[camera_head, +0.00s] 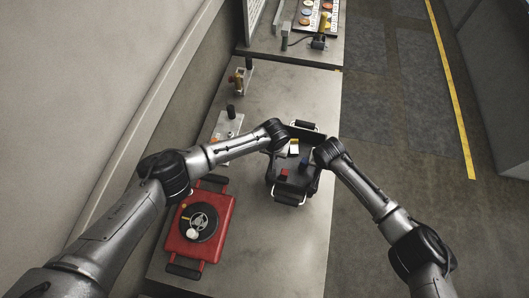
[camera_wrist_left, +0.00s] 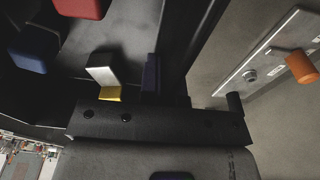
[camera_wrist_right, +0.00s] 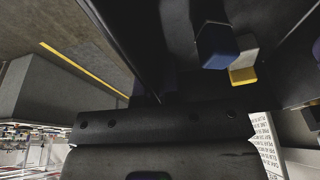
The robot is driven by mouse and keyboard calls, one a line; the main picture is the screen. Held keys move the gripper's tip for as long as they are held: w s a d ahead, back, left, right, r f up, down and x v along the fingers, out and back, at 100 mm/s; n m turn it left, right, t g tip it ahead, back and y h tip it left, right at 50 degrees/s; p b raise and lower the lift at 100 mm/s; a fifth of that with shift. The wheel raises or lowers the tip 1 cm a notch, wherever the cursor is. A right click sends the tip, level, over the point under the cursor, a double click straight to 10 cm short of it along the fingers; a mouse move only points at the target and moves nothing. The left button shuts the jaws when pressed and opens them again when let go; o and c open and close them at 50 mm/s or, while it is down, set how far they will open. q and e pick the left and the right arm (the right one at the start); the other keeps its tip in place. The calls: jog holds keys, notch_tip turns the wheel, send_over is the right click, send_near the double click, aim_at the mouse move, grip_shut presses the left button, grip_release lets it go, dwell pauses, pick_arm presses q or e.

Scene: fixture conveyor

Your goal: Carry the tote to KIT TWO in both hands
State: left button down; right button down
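The dark tote (camera_head: 271,180) stands on the grey bench with a handle at its near end and another at its far end. Red, blue, white and yellow blocks lie inside it. My left gripper (camera_head: 284,143) is at the tote's left side and my right gripper (camera_head: 318,161) is at its right side. The left wrist view shows a dark tote wall (camera_wrist_left: 190,45) close at the gripper. The right wrist view shows the opposite dark wall (camera_wrist_right: 125,35) close too. The fingertips are hidden or merge with the black walls, so their grip is unclear. No KIT TWO label is readable.
A red case (camera_head: 226,222) with a black disc lies on the bench at near left. Small fixtures (camera_head: 229,124) stand along the left edge. A farther bench section (camera_head: 265,45) holds a tool and a board of coloured discs (camera_head: 318,14). The bench right of the case is bare.

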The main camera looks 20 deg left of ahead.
pick_arm(q)
jog(key=shift+w+a+f, duration=0.15)
jog(key=shift+w+f, duration=0.1)
jog(key=shift+f, duration=0.35)
pick_arm(e)
jog(key=shift+w+d+f, duration=0.2)
jog(key=shift+f, duration=0.45)
pick_arm(q)
jog(key=shift+w, duration=0.1)
pick_arm(e)
jog(key=shift+w, duration=0.1)
